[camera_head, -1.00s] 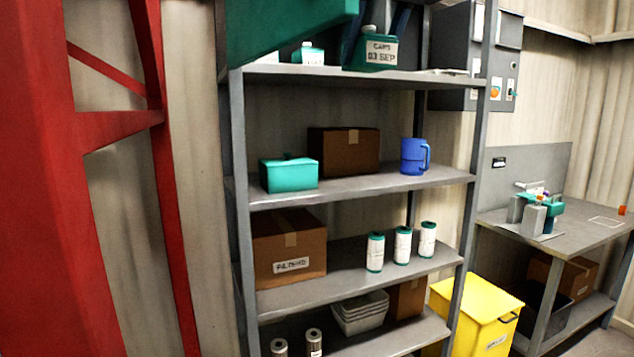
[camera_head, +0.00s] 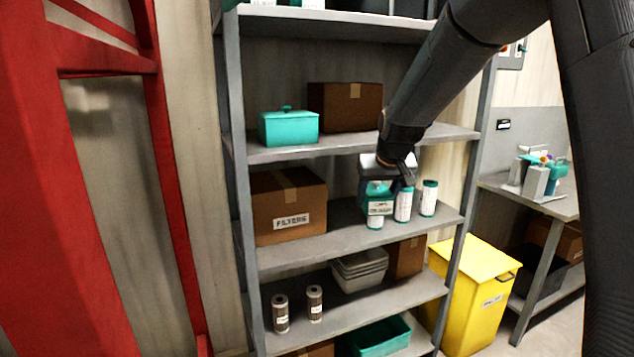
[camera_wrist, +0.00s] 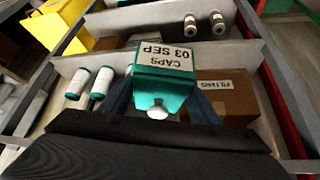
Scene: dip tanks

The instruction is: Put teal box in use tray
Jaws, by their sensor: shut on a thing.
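A small teal box (camera_wrist: 165,87) labelled "CAPS 03 SEP", with a white knob, is between the blue fingers of my gripper (camera_wrist: 160,103) in the wrist view. My gripper (camera_head: 386,178) is shut on it. In the head view the held teal box (camera_head: 379,207) hangs in front of the shelf with white canisters and partly covers them. Another teal box (camera_head: 288,128), lidded and unlabelled on its visible face, stands on the shelf above. An open teal tray (camera_head: 378,338) is low in the rack; no label on it is readable, so I cannot tell if it is the use tray.
White canisters (camera_head: 404,205) with teal ends stand behind the held box. A "FILTERS" carton (camera_head: 288,207) is left of them. Grey stacked trays (camera_head: 359,268) and metal filters (camera_head: 280,313) are one shelf lower. A yellow bin (camera_head: 473,290) stands right of the rack, and a red frame (camera_head: 172,160) left.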

